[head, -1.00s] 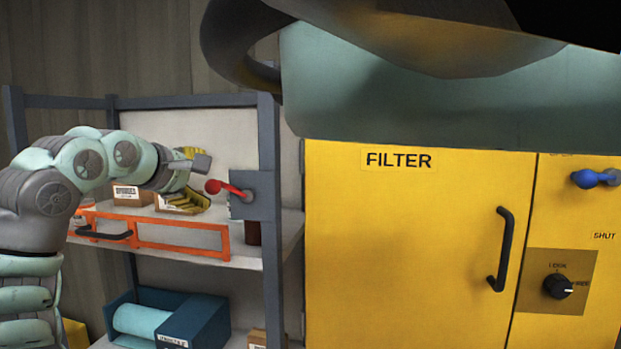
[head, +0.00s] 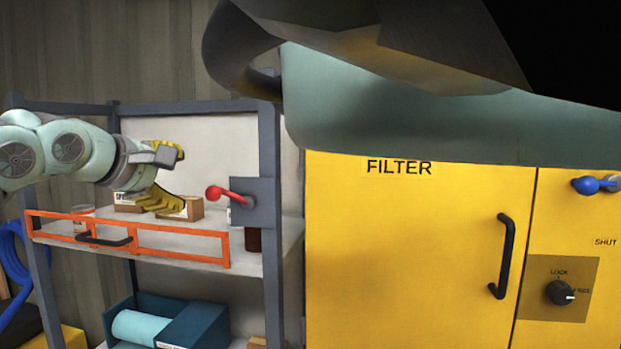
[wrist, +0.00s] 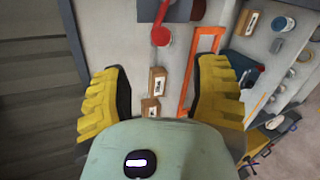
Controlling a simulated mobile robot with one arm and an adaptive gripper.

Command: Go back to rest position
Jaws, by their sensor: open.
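My gripper (head: 172,178) is at the left in the head view, in front of the shelf rack's upper level. Its two yellow fingers are spread apart with nothing between them. In the wrist view my gripper (wrist: 160,100) also shows open, with small cardboard boxes (wrist: 155,88) beyond the gap. A red-knobbed lever (head: 228,195) on a grey plate sits on the rack post, right of my gripper and apart from it.
The rack (head: 268,150) has an orange-framed gate (head: 180,240) with a black handle across its upper shelf. A blue bin (head: 195,325) with a pale roll is below. A yellow FILTER cabinet (head: 400,250) with a black handle, knob and blue lever (head: 587,184) stands right.

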